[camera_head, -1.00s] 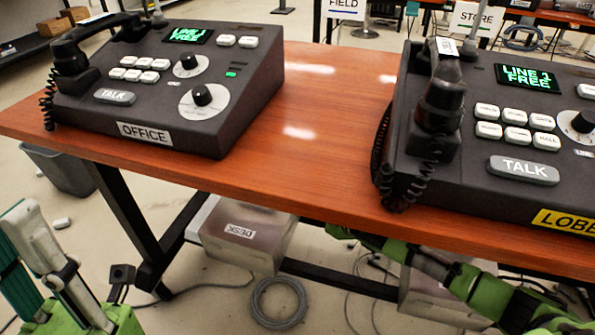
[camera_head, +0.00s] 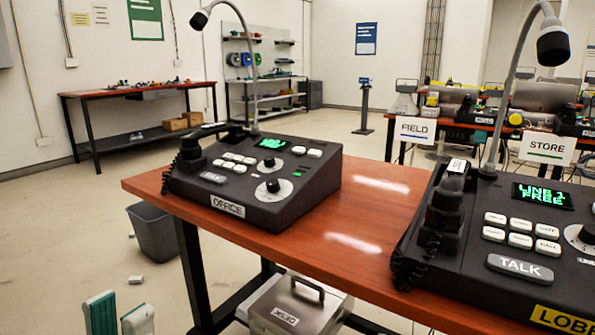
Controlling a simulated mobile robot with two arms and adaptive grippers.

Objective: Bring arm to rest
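My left gripper (camera_head: 119,317) shows only its fingertips at the bottom left edge. A teal-padded finger and a pale finger stand apart, with nothing seen between them. It is over the floor, left of the table and apart from it. My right gripper is not in view. On the wooden table (camera_head: 374,207) stand the OFFICE phone (camera_head: 311,186) and the LOBBY phone (camera_head: 462,268). Each has a dark handset resting at its left side and a green lit display. The LOBBY display reads "LINE 2 FREE", its digit hard to read.
A grey bin (camera_head: 154,232) stands on the floor left of the table. A metal box (camera_head: 297,303) labelled DESK sits below the table. Gooseneck microphones (camera_head: 232,50) rise behind the phones. FIELD (camera_head: 415,131) and STORE (camera_head: 547,149) signs stand behind. Open floor lies at the left.

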